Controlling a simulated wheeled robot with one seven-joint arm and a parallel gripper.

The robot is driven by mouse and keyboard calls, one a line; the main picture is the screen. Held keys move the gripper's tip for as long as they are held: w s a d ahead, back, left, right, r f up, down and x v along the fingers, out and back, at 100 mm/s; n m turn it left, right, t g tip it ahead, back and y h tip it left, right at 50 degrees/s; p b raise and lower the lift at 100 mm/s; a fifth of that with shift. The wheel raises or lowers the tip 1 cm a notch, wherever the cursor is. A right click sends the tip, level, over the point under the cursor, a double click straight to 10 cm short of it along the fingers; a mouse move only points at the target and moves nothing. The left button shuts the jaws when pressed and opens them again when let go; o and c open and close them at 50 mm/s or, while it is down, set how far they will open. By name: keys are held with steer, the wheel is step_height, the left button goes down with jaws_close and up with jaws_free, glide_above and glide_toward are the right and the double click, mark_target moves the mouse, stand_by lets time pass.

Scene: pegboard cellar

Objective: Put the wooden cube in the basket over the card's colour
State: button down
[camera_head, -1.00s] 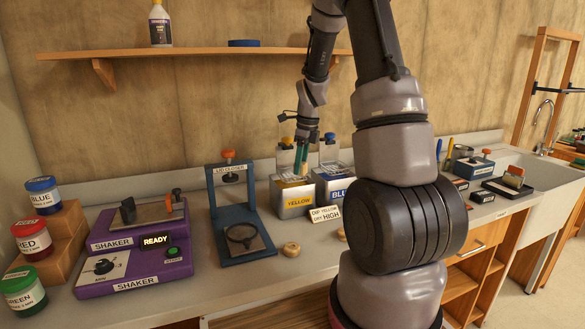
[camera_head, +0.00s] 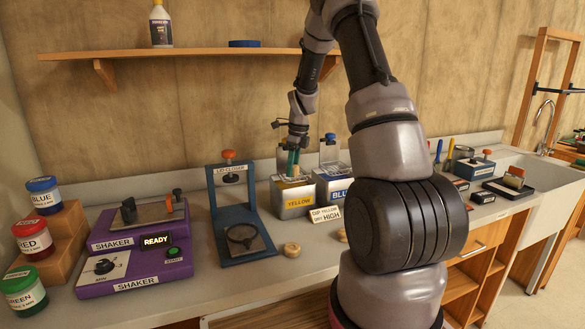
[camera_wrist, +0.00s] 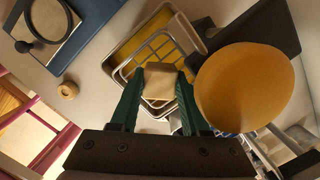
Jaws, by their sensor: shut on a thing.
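My gripper (camera_head: 292,168) has green fingers and points down over the tank labelled YELLOW (camera_head: 295,200). In the wrist view, my gripper (camera_wrist: 160,88) is shut on the pale wooden cube (camera_wrist: 160,73). The cube is in front of the wire basket (camera_wrist: 180,50), with yellow liquid (camera_wrist: 142,42) showing beyond the wires. I cannot tell whether the cube touches the basket. The card (camera_head: 325,214) reads DIP YELLOW, DRY HIGH and stands in front of the tanks. A tank labelled BLUE (camera_head: 336,187) is just to the right.
An orange round knob (camera_wrist: 243,87) is close beside my fingers. The blue lid-closing press (camera_head: 245,237) and purple shaker (camera_head: 135,255) stand left. Small wooden discs (camera_head: 292,249) lie in front. My arm hides some of the bench.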

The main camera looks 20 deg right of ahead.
mark_target(297, 167)
steer(key=shift+f, duration=0.1)
steer(key=shift+c, duration=1.9)
jaws_free()
steer(key=s+a+r+n+t, duration=0.1)
steer(key=s+r+n, duration=0.15)
steer(key=r, duration=0.75)
steer(key=s+a+r+n, duration=0.15)
steer(key=s+r, duration=0.25)
steer(key=r, duration=0.6)
steer(key=s+a+r+n+t, duration=0.1)
steer(key=s+a+r+n, duration=0.1)
steer(key=s+n, duration=0.4)
steer(key=s+a+r+n+t, duration=0.2)
steer(key=s+n, duration=0.4)
steer(key=s, duration=0.5)
steer(key=s+a+r+n+t, duration=0.2)
steer(key=s+a+r+n, duration=0.1)
steer(key=s+n, duration=0.4)
steer(key=shift+s+a+r+y, duration=0.4)
steer(key=shift+s+r, duration=0.05)
steer(key=shift+s, duration=0.6)
